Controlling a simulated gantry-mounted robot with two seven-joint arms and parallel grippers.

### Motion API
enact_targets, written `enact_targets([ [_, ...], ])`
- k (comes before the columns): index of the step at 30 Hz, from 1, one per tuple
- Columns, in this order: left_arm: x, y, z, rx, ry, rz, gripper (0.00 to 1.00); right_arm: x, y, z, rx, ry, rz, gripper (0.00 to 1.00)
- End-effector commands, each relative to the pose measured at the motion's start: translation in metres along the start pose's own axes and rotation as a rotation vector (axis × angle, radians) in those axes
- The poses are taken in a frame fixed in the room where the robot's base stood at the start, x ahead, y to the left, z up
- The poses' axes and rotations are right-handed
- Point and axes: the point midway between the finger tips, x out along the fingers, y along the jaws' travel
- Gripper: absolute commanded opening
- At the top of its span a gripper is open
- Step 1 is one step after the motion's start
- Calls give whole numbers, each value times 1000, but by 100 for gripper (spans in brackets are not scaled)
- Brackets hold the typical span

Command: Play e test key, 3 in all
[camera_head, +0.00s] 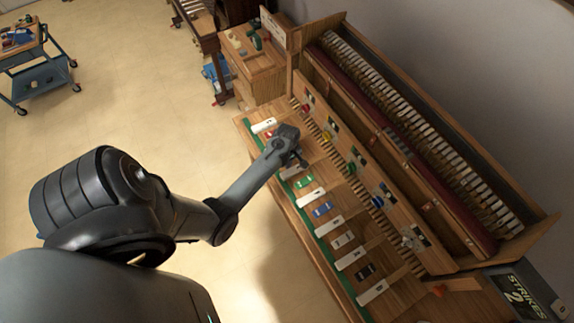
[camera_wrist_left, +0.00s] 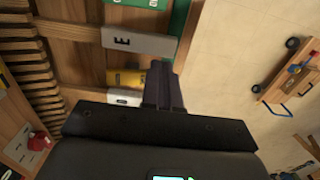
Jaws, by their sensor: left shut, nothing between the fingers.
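The white E key (camera_wrist_left: 138,42) shows its black letter in the left wrist view, with a yellow key (camera_wrist_left: 126,78) below it. In the head view a white key (camera_head: 291,172) beside my left gripper, just before the green key (camera_head: 303,181), looks like the same one. My left gripper (camera_head: 297,159) is over the key row, shut and empty. In the left wrist view its fingers (camera_wrist_left: 162,85) are at the right end of the yellow key, with their tips just below the E key. I cannot tell whether they touch a key. My right gripper is out of view.
A sign (camera_head: 522,294) reads "STRIKES 2" at the lower right. A blue cart (camera_head: 38,75) stands far left on open floor.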

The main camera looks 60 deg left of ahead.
Motion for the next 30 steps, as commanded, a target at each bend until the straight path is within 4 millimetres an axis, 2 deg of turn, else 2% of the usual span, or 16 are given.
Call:
enact_targets([
  [6,-39,0,0,1,1,0,0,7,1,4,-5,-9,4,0],
  [12,-62,-1,-1,0,2,-1,0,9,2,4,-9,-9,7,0],
  [18,-71,-1,0,1,0,-2,0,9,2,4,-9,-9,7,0],
  [30,-71,-1,0,0,0,-2,0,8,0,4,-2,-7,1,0],
])
